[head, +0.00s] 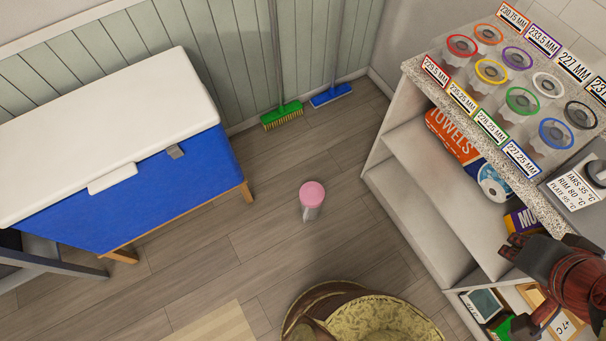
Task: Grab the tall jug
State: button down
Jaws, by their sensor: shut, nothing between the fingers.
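A container with a round pink lid (312,199) and a pale, narrower body stands upright on the wooden floor near the middle of the head view. It is the only jug-like thing I see, and its body is partly hidden under the lid. My gripper (530,268), dark and reddish, is at the lower right in front of the shelf unit. It is shut and empty, well to the right of the jug and apart from it.
A blue cooler with a white lid (110,130) stands at left. A green broom (283,114) and a blue one (331,95) lean at the wall. A shelf unit (415,205) with labelled jars fills the right. Floor around the jug is clear.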

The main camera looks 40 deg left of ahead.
aim_at(312, 194)
jog(key=u, duration=1.65)
jog(key=j+z, duration=0.3)
jog(key=z, duration=0.15)
jog(key=j+z, duration=0.3)
jog(key=z, duration=0.15)
jog(key=j+z, duration=0.1)
jog(key=j, duration=0.55)
jog(key=k+j+z, duration=0.1)
jog(key=j, duration=0.6)
jog(key=k+j+z, duration=0.15)
jog(key=j, duration=0.5)
jog(key=i+j, duration=0.3)
